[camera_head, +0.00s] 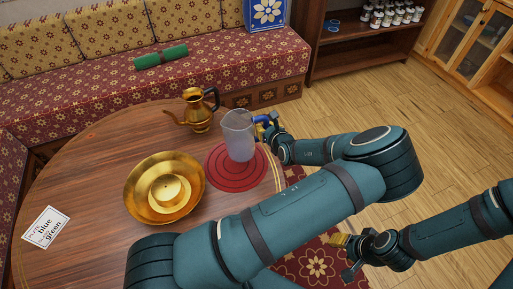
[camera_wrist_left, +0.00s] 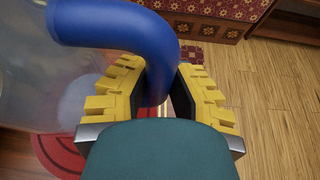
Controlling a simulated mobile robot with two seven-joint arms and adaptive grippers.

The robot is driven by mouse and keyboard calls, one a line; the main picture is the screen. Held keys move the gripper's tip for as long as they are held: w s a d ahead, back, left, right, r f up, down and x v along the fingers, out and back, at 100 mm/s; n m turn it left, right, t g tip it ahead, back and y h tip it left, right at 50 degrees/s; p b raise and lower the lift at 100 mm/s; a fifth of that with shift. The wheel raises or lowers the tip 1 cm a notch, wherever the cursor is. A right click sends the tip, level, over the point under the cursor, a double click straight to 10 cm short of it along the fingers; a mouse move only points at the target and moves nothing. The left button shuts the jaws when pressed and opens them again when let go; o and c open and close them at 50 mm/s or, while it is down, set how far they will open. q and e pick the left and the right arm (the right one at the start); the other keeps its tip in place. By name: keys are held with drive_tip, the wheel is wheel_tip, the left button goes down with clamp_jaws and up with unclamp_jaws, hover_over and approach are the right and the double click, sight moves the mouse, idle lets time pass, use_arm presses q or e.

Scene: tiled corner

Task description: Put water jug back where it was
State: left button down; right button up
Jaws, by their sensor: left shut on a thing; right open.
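The water jug (camera_head: 238,138) is clear and pale with a blue handle (camera_head: 263,118). It is upright over the red round mat (camera_head: 222,178) near the table's right edge. I cannot tell whether its base touches the mat. My left gripper (camera_head: 268,125) is shut on the jug's handle from the right side. In the left wrist view the blue handle (camera_wrist_left: 125,25) passes between the yellow fingers (camera_wrist_left: 160,92), with the clear jug body (camera_wrist_left: 50,85) to the left. My right gripper (camera_head: 345,245) is open and empty, low at the right, clear of the table.
A brass pitcher (camera_head: 198,110) stands left of the jug, behind the mat. A large brass basin (camera_head: 140,190) with a smaller brass piece inside sits left of the mat. A lettered card (camera_head: 45,228) lies at the left. My left arm crosses the table's front right.

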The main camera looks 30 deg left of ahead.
use_arm(q)
drive_tip(key=shift+f+b, duration=0.75)
drive_tip(key=shift+f, duration=2.2)
drive_tip(key=shift+f, duration=0.2)
drive_tip(key=c, duration=1)
unclamp_jaws()
drive_tip(key=shift+o, duration=0.2)
drive_tip(key=shift+r, duration=0.1)
